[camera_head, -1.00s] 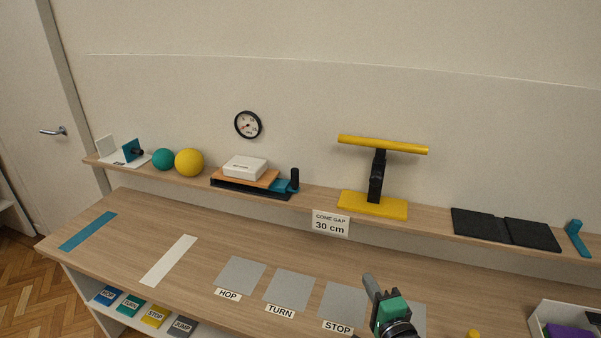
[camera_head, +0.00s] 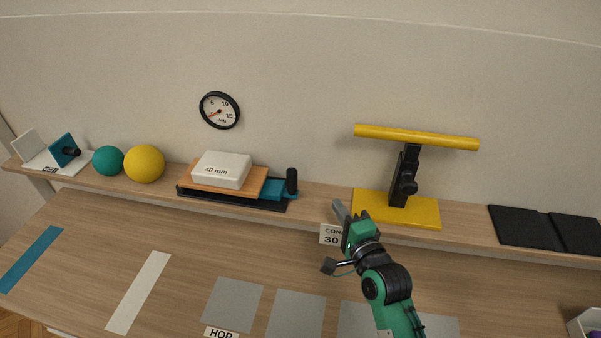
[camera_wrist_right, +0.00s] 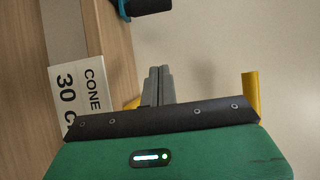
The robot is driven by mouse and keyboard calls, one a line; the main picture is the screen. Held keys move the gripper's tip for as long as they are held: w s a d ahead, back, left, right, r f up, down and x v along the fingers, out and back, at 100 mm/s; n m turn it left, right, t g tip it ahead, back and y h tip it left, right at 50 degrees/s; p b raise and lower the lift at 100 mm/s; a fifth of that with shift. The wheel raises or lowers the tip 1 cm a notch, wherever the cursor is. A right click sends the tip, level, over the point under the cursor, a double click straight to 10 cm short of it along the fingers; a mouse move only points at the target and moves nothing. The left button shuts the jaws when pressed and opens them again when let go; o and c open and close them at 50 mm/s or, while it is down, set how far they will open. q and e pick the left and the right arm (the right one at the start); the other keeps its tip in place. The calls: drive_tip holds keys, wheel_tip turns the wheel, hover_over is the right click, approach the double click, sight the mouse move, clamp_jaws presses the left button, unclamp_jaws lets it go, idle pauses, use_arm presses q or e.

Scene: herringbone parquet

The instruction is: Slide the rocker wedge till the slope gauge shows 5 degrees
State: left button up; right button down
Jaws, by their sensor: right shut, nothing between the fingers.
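The rocker wedge is a teal slider (camera_head: 274,190) with an upright black handle (camera_head: 292,181). It sits on the shelf at the right end of a black base (camera_head: 230,201), partly under an orange-brown board (camera_head: 252,183) bearing a white 40 mm block (camera_head: 222,169). The slope gauge (camera_head: 219,111) is a round wall dial; its red needle points lower left, near the low end, below the 5 mark. My right gripper (camera_head: 339,209) is shut and empty at the shelf's front edge, right of the handle and apart from it. In the wrist view its fingers (camera_wrist_right: 158,85) are together, and the handle (camera_wrist_right: 150,5) shows at the top.
A yellow T-shaped stand (camera_head: 416,137) is on the shelf right of my gripper. A cone-gap sign (camera_head: 330,235) hangs on the shelf front, partly behind the gripper. Teal (camera_head: 107,161) and yellow (camera_head: 144,164) balls stand left. The shelf is clear between handle and stand.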

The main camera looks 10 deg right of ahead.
drive_tip(key=shift+w+r, duration=0.1)
drive_tip(key=shift+w, duration=0.25)
drive_tip(key=w+p, duration=0.1)
drive_tip(key=w, duration=0.2)
drive_tip(key=w+a+p, duration=0.1)
drive_tip(key=w, duration=0.1)
drive_tip(key=w+p, duration=0.1)
drive_tip(key=w, duration=0.2)
drive_tip(key=shift+w+a+r, duration=0.1)
drive_tip(key=shift+w+a, duration=0.15)
drive_tip(key=shift+w, duration=0.1)
drive_tip(key=a+p, duration=0.1)
drive_tip(key=a, duration=0.2)
drive_tip(key=shift+w, duration=0.2)
drive_tip(key=shift+a+p, duration=0.3)
drive_tip(key=shift+a, duration=0.25)
use_arm(q)
drive_tip(key=r, duration=0.4)
drive_tip(key=shift+w+d+r, duration=0.15)
drive_tip(key=shift+w+r, duration=0.05)
drive_tip(key=shift+r, duration=0.15)
use_arm(e)
drive_tip(key=shift+f, duration=0.2)
